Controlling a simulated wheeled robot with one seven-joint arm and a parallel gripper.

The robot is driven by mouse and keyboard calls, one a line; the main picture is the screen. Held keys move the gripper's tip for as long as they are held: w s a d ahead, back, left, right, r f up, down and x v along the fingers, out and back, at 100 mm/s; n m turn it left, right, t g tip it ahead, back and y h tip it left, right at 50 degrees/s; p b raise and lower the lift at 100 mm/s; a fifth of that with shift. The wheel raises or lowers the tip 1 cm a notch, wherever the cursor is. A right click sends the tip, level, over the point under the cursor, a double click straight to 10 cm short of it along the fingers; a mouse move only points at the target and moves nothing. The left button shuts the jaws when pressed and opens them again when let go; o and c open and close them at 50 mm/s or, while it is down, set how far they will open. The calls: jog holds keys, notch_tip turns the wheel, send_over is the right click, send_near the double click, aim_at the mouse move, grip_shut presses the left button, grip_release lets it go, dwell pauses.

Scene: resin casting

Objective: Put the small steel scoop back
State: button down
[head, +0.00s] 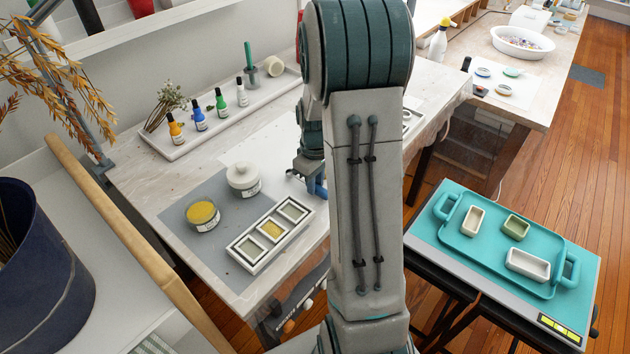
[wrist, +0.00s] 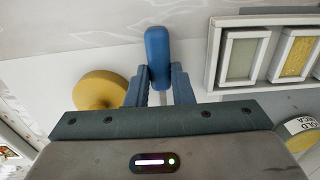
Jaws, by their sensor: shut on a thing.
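My gripper (wrist: 160,88) is shut on the blue handle (wrist: 157,50) of what appears to be the small steel scoop. The gold jar's label also shows in the wrist view (wrist: 300,128).
An ochre disc (wrist: 100,90) lies beside my gripper in the wrist view. A long white tray (head: 180,150) with several small bottles stands at the table's back. A turquoise tray (head: 470,250) with 3 small moulds is at right. My arm hides the table's right part.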

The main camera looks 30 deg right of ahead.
jog(key=shift+f+b, duration=0.3)
jog(key=shift+f, duration=0.2)
jog(key=c, duration=1.2)
grip_release()
jog(key=shift+r, duration=0.1)
notch_tip(320, 180, up, 14)
jog(key=shift+f+b, duration=0.1)
jog(key=shift+b, duration=0.2)
